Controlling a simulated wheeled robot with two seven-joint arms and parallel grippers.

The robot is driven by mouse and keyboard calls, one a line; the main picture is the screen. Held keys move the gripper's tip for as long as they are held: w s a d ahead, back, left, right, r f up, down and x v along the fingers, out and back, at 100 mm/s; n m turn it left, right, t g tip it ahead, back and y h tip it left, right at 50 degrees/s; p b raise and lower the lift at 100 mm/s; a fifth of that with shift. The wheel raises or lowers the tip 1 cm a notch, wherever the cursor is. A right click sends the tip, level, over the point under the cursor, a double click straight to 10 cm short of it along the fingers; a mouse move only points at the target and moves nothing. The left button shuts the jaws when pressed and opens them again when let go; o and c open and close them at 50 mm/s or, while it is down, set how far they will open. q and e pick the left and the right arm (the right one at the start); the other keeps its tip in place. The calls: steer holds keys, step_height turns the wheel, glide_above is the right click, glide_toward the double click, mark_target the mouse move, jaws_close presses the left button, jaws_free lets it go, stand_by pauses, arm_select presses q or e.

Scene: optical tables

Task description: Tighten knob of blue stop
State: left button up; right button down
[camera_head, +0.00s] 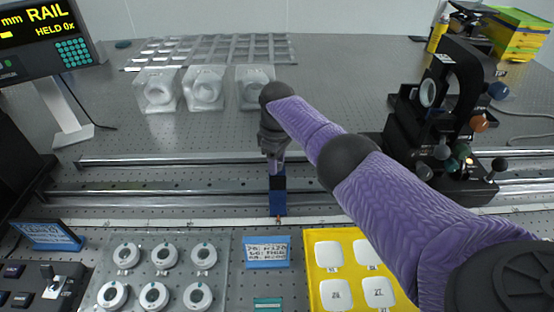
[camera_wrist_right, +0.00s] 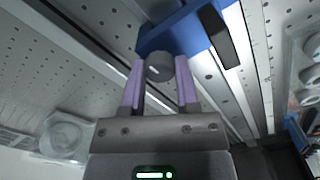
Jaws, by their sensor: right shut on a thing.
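The blue stop (camera_head: 278,198) sits on the rail in the middle of the table, below my right gripper. In the right wrist view the blue stop (camera_wrist_right: 183,36) shows as a blue block with a dark strip. Its grey round knob (camera_wrist_right: 160,67) lies between the two purple fingers. My right gripper (camera_head: 274,166) comes down on the stop from behind and above, and it is shut on the knob; in the wrist view the right gripper (camera_wrist_right: 160,84) has a finger on each side of it. My left gripper is not in view.
Long metal rails (camera_head: 180,160) cross the table. A black optical mount (camera_head: 445,120) stands right. A display (camera_head: 45,35) stands left. In front are a tray of white rings (camera_head: 140,270), a blue label card (camera_head: 267,251) and a yellow tray (camera_head: 315,285). Clear plastic holders (camera_head: 205,88) stand behind.

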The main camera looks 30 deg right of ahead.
steer(key=shift+n, duration=0.9)
steer(key=n, duration=0.2)
steer(key=shift+n, duration=1.3)
steer(key=n, duration=0.2)
steer(key=shift+n, duration=0.4)
steer(key=n, duration=0.6)
steer(key=shift+n, duration=0.9)
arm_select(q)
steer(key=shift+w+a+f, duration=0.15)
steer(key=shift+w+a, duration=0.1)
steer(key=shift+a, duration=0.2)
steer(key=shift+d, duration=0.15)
